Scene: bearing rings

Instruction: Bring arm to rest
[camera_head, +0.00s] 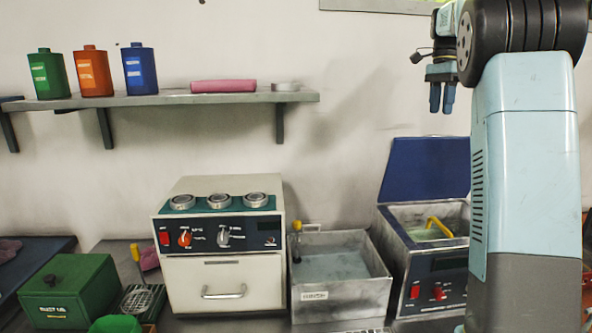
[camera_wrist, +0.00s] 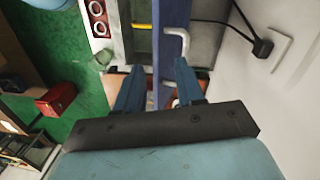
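My arm is raised at the right of the head view. My gripper (camera_head: 441,108) points down near the wall, above the blue-lidded metal bath (camera_head: 430,262) and clear of it. In the wrist view its two blue fingers (camera_wrist: 157,78) stand apart with nothing held between them. The bath's raised blue lid (camera_head: 428,166) is below the gripper. Part of the bath and the worktop is hidden behind my arm.
A shelf (camera_head: 215,98) on the left holds green, orange and blue bottles. A cream heater unit (camera_head: 222,245) carries several rings on top. A metal tub (camera_head: 340,275) with liquid stands beside it. A green box (camera_head: 70,290) is at the left.

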